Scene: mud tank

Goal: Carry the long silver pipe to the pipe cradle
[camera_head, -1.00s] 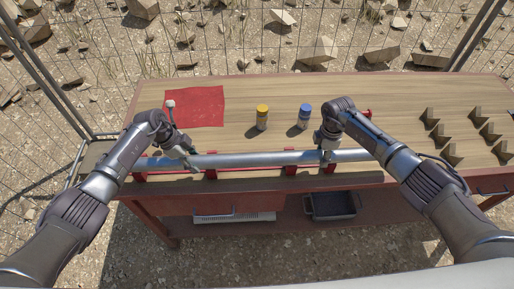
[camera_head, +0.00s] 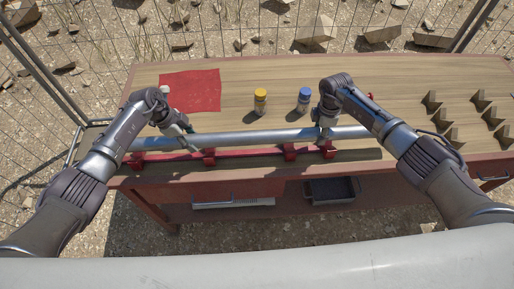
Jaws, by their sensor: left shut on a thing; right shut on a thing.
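The long silver pipe (camera_head: 255,138) lies nearly level across the front of the workbench, held just above and behind a red rack (camera_head: 250,154) with several brackets. My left gripper (camera_head: 189,142) is shut on the pipe toward its left end. My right gripper (camera_head: 326,132) is shut on it toward its right end. The fingertips are small and partly hidden by the wrists and pipe. Several brown V-notched blocks (camera_head: 450,136), which look like the pipe cradle, stand at the right of the bench. They are empty.
A yellow-capped jar (camera_head: 260,104) and a blue-capped jar (camera_head: 304,101) stand behind the pipe. A red mat (camera_head: 200,91) lies at the back left of the wooden bench (camera_head: 400,85). A dark tray (camera_head: 331,190) is on the shelf below. Wire fencing stands around the bench.

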